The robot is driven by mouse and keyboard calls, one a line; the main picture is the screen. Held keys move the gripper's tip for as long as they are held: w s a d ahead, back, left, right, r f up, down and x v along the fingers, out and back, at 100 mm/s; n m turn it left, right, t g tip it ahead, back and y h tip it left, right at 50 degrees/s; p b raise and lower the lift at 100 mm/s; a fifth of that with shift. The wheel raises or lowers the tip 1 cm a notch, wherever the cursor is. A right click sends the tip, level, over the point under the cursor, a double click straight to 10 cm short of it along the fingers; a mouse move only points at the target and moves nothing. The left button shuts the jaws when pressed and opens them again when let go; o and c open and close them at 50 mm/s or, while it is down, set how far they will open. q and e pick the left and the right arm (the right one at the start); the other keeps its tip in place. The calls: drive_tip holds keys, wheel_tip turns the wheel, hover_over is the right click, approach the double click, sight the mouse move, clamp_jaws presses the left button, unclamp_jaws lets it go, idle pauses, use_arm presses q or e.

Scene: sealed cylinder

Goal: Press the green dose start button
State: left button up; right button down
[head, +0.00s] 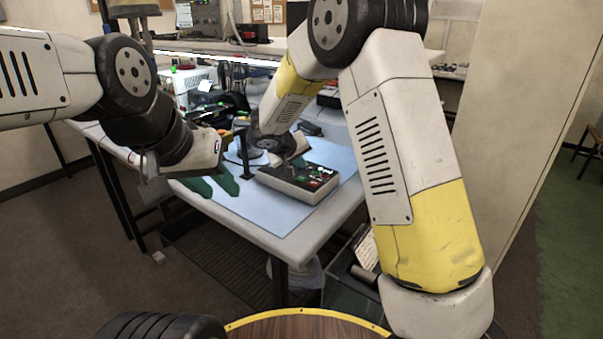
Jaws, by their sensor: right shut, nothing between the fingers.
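A low control box (300,184) with a dark top panel lies on the blue mat of the workbench. Small red and green spots show on its panel; the green dose start button (300,178) is too small to make out surely. My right gripper (283,153) points down just behind and above the box's back left corner, shut and empty. It appears apart from the panel. My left gripper (187,162) hangs over the bench's left side, left of the box; its jaws are not clear.
The blue mat (281,216) is bare in front of the box. Green items (222,182), perhaps gloves, lie below my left gripper. A dark upright stand (244,155) is between my grippers. Cluttered equipment (205,105) fills the bench's back left.

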drive_tip(key=shift+f, duration=1)
drive_tip(key=shift+f, duration=0.1)
idle(1.2)
drive_tip(key=shift+f, duration=0.3)
drive_tip(key=shift+f, duration=0.4)
idle(0.6)
idle(0.3)
drive_tip(key=shift+r, duration=0.8)
drive_tip(key=shift+r, duration=0.1)
drive_tip(key=shift+r, duration=2.4)
